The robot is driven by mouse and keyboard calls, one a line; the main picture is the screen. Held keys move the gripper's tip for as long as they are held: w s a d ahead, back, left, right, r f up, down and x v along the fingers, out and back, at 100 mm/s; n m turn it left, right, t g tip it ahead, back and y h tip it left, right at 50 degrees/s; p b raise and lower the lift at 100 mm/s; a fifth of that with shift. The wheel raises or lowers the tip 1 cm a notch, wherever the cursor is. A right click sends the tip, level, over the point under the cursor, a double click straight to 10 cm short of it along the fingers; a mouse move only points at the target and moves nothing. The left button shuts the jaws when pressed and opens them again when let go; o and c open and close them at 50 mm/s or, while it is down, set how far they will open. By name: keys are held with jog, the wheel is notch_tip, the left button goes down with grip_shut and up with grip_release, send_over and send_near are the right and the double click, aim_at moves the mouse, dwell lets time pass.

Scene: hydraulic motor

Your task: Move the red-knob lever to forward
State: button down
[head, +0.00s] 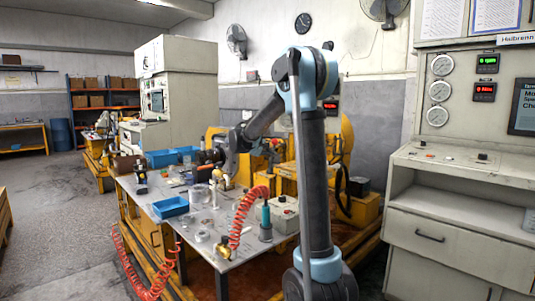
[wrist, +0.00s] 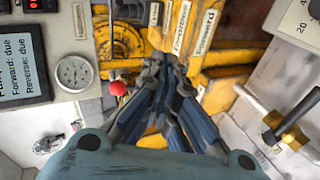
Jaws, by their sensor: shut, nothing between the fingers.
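The red knob (wrist: 117,88) shows in the wrist view just left of my gripper's fingers. Its lever shaft is mostly hidden, so I cannot tell the lever's exact position. My gripper (wrist: 166,64) is shut and empty, its fingertips close together over the yellow machine. The fingers look apart from the knob, on its right side. A label reading "Forward" (wrist: 206,32) is above and right of the fingertips, with other labels to its left. In the head view my arm reaches over the workbench; I cannot make out the lever there.
A round gauge (wrist: 74,73) and a dark display (wrist: 22,70) are left of the knob. A dark-handled part with brass fittings (wrist: 285,125) is at right. In the head view the workbench (head: 150,197) carries a blue tray (head: 170,207) and a coiled red hose (head: 240,215).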

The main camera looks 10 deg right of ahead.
jog(key=w+a+n+t+h, duration=0.1)
jog(key=w+a+n+t, duration=0.15)
jog(key=w+a, duration=0.7)
jog(key=x, duration=1.5)
jog(key=shift+d+r, duration=0.2)
jog(key=shift+d, duration=0.3)
jog(key=shift+w+a+m, duration=0.1)
jog(key=shift+m, duration=0.15)
